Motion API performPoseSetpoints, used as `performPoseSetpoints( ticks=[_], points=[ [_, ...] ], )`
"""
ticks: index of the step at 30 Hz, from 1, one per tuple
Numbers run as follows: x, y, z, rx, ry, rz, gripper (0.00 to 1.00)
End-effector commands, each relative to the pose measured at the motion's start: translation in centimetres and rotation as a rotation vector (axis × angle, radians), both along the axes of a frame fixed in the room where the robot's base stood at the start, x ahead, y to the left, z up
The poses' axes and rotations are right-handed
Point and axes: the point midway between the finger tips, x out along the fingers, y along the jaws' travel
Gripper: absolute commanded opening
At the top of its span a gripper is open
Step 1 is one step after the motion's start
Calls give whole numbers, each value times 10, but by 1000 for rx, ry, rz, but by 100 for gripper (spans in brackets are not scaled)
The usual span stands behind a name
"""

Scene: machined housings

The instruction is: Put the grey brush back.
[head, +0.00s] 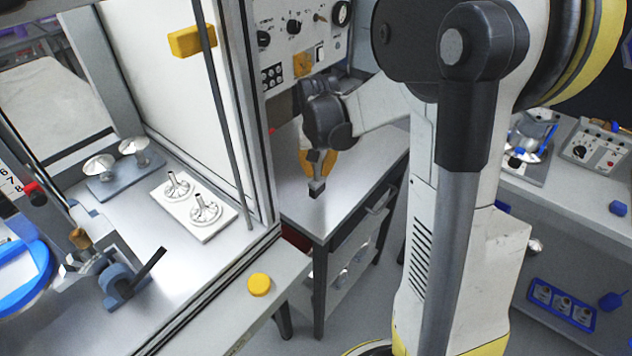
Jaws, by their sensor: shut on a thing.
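My gripper (316,158) is in the middle of the head view, pointing down above the grey bench (350,180). It is shut on a small dark grey thing, which I take to be the grey brush (317,188). The brush hangs below the fingers, and its upper part is hidden by them. Its lower end shows against the bench top near the front edge. I cannot tell whether it touches the bench. No holder for the brush can be made out with certainty.
A control panel (305,35) rises behind. To the left, a glass-sided cabinet holds a white tray (215,232) with two metal parts. A yellow button (259,285) sits on its front ledge. Some bench top is clear.

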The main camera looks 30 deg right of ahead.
Motion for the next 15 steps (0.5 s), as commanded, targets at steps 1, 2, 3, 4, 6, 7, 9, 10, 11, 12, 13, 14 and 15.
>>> performPoseSetpoints(
  ticks=[1, 2, 3, 4, 6, 7, 9, 10, 11, 12, 13, 14, 15],
  points=[
    [1, 0, -4, 0, 0, 0, 0],
    [1, 0, -7, 0, 0, 0, 0],
    [1, 0, -13, 0, 0, 0, 0],
    [0, 0, -18, 0, 0, 0, 0],
    [0, 0, -30, 0, 0, 0, 0],
    [0, 0, -34, 0, 0, 0, 0],
    [0, 0, -40, 0, 0, 0, 0],
    [0, 0, -41, 0, 0, 0, 0],
    [0, 0, -40, 0, 0, 0, 0],
    [0, 0, -40, 0, 0, 0, 0],
    [0, 0, -39, 0, 0, 0, 0],
    [0, 0, -39, 0, 0, 0, 0],
    [0, 0, -39, 0, 0, 0, 0]
  ],
)
